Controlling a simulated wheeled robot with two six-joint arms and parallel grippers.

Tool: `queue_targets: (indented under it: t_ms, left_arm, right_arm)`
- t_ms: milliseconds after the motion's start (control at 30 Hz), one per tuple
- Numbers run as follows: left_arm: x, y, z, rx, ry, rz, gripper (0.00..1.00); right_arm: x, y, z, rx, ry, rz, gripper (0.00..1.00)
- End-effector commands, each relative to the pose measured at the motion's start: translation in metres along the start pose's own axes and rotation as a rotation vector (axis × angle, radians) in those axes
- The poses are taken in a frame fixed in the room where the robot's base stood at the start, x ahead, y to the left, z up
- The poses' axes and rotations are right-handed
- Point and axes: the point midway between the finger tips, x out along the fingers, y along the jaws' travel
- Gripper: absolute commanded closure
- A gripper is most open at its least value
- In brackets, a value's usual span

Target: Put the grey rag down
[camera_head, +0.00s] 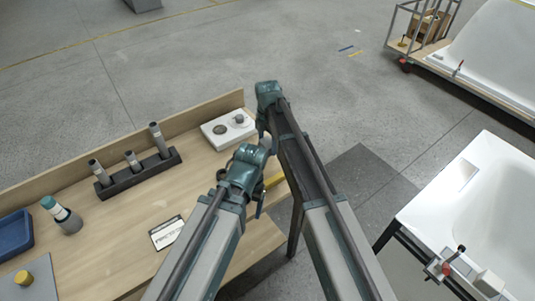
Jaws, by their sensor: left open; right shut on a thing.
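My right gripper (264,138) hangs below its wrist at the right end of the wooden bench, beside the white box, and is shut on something. A small grey patch shows there; it may be the grey rag, but the arm links hide most of it. My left gripper (259,207) is lower in the view, near the bench's right edge. It is open, and I see nothing between its fingers. I cannot make out the grey rag for certain anywhere else.
The bench (150,205) carries a white box (212,134), a dark rack (136,180) with several grey cylinders, a bottle (66,218), a blue tray (14,236) and a printed card (165,232). A white bathtub shell (440,195) stands at right. Bare bench lies around the card.

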Motion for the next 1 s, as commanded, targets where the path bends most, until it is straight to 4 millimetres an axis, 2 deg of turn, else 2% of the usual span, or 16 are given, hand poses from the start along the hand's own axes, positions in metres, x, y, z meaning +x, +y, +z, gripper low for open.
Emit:
queue_targets:
  t_ms: [367,767,800,867,1000]
  left_arm:
    - [0.045,0.004,-0.003,0.0,0.0,0.0,0.26]
    - [0.047,0.004,-0.003,0.0,0.0,0.0,0.26]
    - [0.046,0.004,-0.003,0.0,0.0,0.0,0.26]
    - [0.045,0.004,-0.003,0.0,0.0,0.0,0.26]
    - [0.045,0.004,-0.003,0.0,0.0,0.0,0.26]
  right_arm:
    - [0.046,0.0,0.0,0.0,0.0,0.0,0.61]
    - [0.047,0.0,0.0,0.0,0.0,0.0,0.61]
    - [0.046,0.0,0.0,0.0,0.0,0.0,0.11]
    - [0.046,0.0,0.0,0.0,0.0,0.0,0.0]
    - [0.046,0.0,0.0,0.0,0.0,0.0,0.0]
